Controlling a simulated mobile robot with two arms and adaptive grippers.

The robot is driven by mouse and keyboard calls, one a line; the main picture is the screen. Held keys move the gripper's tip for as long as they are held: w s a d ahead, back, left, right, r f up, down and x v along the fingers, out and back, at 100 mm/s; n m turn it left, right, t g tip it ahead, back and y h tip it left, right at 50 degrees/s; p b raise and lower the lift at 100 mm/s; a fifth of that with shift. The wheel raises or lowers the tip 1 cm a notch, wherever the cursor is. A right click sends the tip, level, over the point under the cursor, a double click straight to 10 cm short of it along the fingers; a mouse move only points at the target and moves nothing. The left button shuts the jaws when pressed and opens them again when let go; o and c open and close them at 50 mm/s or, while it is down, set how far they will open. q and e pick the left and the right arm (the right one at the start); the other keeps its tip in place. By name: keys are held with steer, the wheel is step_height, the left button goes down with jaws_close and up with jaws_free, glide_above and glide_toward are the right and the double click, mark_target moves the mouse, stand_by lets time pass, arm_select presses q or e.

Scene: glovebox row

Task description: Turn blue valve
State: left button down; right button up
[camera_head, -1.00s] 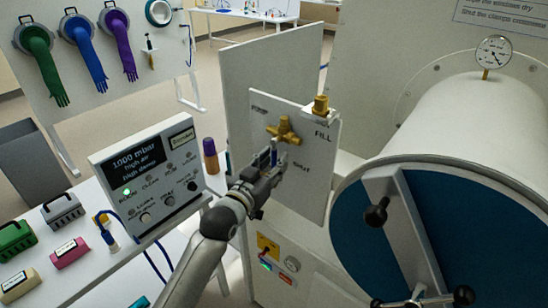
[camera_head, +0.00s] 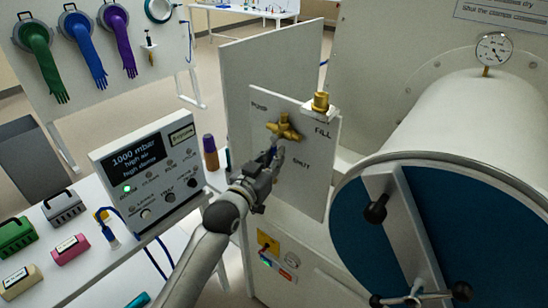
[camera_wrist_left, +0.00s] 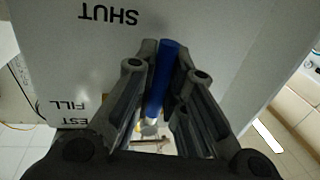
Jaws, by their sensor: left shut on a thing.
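The blue valve has a brass body (camera_head: 284,127) on an upright white panel (camera_head: 305,190). Its blue handle (camera_head: 274,146) points down from the body, to the left of the word SHUT. The handle also shows in the left wrist view (camera_wrist_left: 162,75), as a blue bar between the two dark fingers. My left gripper (camera_head: 275,158) is shut on this handle, just below the brass body. The gripper hides the handle's lower part. My right gripper is not in view.
A brass fitting (camera_head: 320,102) sits on the panel's top right. A large white chamber with a blue round door (camera_head: 375,240) stands at the right. A control box (camera_head: 150,170) reading 1000 mbar stands on the left table, with a purple-capped bottle (camera_head: 210,152) beside it.

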arm_select(q)
steer(key=shift+w+a+f+m+b, duration=0.1)
steer(key=shift+w+a+m+b, duration=0.1)
steer(key=shift+m+b, duration=0.25)
steer(key=shift+w+a+m+b, duration=0.3)
steer(key=shift+a+m+b, duration=0.2)
steer(key=shift+m, duration=0.55)
steer(key=shift+w+a+r+m+t+h+b, duration=0.15)
steer(key=shift+a+r+m+h+b, duration=0.1)
steer(key=shift+m, duration=0.45)
steer(key=shift+w+a+r+m+t+h+b, duration=0.1)
steer(key=shift+w+a+r+m+h+b, duration=0.1)
steer(key=shift+m, duration=0.5)
steer(key=shift+w+a+r+m+t+h+b, duration=0.15)
steer(key=shift+a+m+b, duration=0.1)
steer(key=shift+m, duration=0.45)
steer(key=c, duration=1.5)
jaws_free()
steer(key=shift+o, duration=0.2)
